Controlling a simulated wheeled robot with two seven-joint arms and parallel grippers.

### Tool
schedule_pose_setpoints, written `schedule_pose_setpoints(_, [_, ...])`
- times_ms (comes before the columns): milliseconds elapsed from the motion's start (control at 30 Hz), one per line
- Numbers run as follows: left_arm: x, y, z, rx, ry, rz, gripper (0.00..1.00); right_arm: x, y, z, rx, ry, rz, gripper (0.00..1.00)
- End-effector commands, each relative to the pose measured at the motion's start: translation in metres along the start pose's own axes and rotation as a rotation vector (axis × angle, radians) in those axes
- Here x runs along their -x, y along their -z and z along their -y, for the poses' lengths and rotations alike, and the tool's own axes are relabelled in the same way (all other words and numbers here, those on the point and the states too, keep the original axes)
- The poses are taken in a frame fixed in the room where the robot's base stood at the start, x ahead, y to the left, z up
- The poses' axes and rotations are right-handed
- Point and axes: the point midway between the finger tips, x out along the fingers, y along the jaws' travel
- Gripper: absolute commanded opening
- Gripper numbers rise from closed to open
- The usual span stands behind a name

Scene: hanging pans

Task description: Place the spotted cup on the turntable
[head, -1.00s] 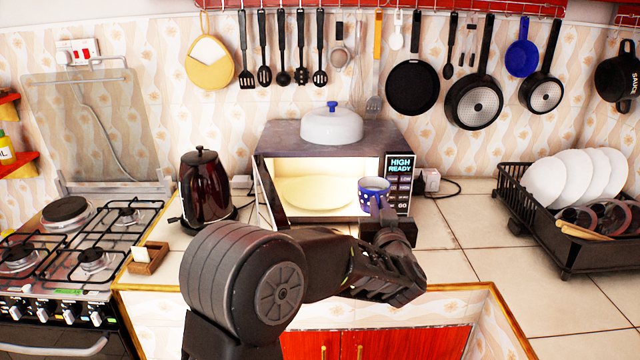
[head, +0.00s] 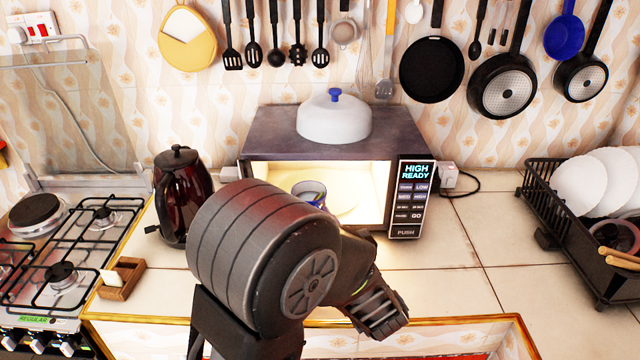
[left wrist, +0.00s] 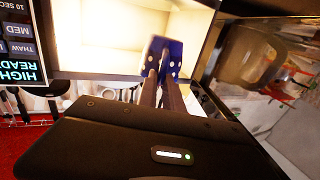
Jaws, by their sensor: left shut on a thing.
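The spotted cup (head: 310,188), blue with white spots and a pale inside, shows in the head view at the opening of the lit microwave, its lower part hidden behind my left arm. It appears upright, over or in front of the pale yellow turntable (head: 344,207), which my arm partly covers. In the left wrist view the cup (left wrist: 175,48) is between the fingertips of my left gripper (left wrist: 163,78), which is shut on it. The head view does not show whether the cup touches the turntable. My right gripper is not in view.
The microwave (head: 270,146) is open, with a white lid (head: 334,122) on top and its control panel (head: 413,190) right of the opening. A dark red kettle (head: 181,195) stands left of it. A black dish rack (head: 560,215) is at right. Counter between microwave and rack is clear.

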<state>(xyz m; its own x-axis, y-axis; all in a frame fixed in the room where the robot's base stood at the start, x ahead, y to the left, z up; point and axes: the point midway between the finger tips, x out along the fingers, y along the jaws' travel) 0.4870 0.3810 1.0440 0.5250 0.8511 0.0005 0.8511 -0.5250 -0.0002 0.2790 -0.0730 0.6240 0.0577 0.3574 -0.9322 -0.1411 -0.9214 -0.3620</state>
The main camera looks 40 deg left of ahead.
Motion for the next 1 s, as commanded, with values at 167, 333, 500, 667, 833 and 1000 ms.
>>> schedule_pose_setpoints(167, [0.001,0.004,0.007,0.003,0.025,-0.002,0.0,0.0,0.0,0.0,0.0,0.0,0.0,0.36])
schedule_pose_setpoints(333, [0.001,0.004,0.006,0.002,0.024,-0.002,0.0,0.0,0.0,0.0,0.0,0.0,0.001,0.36])
schedule_pose_setpoints(500, [-0.002,0.001,0.005,0.002,0.025,0.001,0.0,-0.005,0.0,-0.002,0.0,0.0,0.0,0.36])
schedule_pose_setpoints(667, [-0.016,-0.006,0.0,0.006,0.027,0.006,0.0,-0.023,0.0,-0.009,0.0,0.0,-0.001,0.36])
schedule_pose_setpoints(833, [-0.036,0.004,-0.006,0.0,0.029,-0.002,0.0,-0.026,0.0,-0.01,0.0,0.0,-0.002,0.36])
schedule_pose_setpoints(1000, [-0.052,0.004,-0.011,0.0,0.03,-0.001,0.0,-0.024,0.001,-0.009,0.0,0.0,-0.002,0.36])
